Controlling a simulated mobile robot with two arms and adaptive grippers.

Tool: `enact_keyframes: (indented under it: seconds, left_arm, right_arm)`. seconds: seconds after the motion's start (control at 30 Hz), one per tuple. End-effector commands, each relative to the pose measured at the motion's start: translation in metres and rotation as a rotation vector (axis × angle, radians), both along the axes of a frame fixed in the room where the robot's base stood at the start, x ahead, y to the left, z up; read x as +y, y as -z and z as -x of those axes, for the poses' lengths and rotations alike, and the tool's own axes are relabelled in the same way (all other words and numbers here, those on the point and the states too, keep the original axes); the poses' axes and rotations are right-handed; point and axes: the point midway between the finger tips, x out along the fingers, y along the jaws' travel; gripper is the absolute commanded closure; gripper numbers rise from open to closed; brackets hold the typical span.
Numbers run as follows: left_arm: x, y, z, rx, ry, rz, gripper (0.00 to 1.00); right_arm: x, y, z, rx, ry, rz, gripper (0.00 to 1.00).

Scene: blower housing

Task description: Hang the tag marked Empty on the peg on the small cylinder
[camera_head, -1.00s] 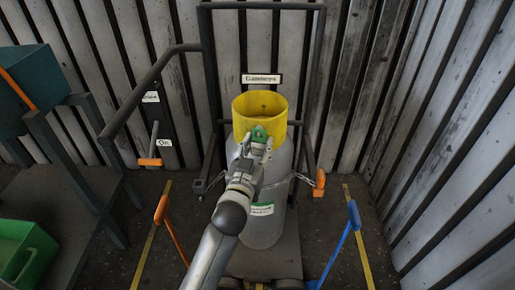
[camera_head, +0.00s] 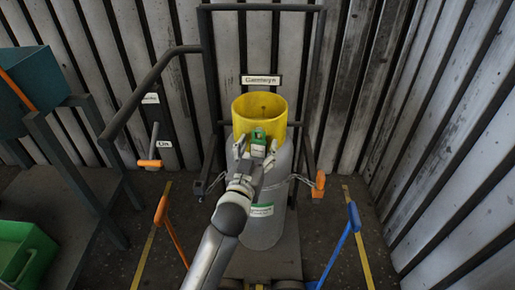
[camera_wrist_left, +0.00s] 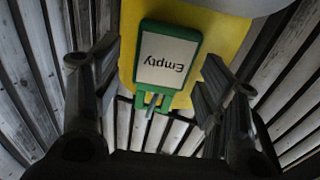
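The grey cylinder (camera_head: 263,228) stands upright on a trolley, with a yellow collar (camera_head: 243,106) around its top. The green-framed tag (camera_head: 258,148) is at the front of the collar. In the left wrist view the tag (camera_wrist_left: 168,58) reads "Empty" upside down. Its green loop end is at a short grey peg (camera_wrist_left: 151,107), which appears to pass through the loop. My left gripper (camera_head: 256,148) is open, its fingers apart on either side of the tag; they also show in the left wrist view (camera_wrist_left: 160,88). No finger visibly touches the tag. My right gripper is out of view.
The dark trolley frame (camera_head: 209,80) rises behind the cylinder, with chains at its sides. An orange lever (camera_head: 162,210) and a blue lever (camera_head: 354,217) stand in front. A green bin (camera_head: 40,255) and dark shelving are at left. Corrugated walls close the back and right.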

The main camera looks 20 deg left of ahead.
Motion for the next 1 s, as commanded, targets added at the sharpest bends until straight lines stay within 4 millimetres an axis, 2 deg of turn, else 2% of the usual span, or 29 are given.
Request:
enact_keyframes:
  seconds: [0.23,0.37,1.0]
  left_arm:
    - [0.0,0.0,0.001,0.001,0.0,0.0,0.33]
    - [0.0,0.001,0.007,0.001,0.0,0.0,0.33]
    - [-0.004,0.005,0.105,0.003,0.0,0.001,0.33]
  right_arm:
    - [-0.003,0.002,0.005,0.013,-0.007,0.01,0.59]
    - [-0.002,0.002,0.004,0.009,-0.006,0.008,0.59]
    - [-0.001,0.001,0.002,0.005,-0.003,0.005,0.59]
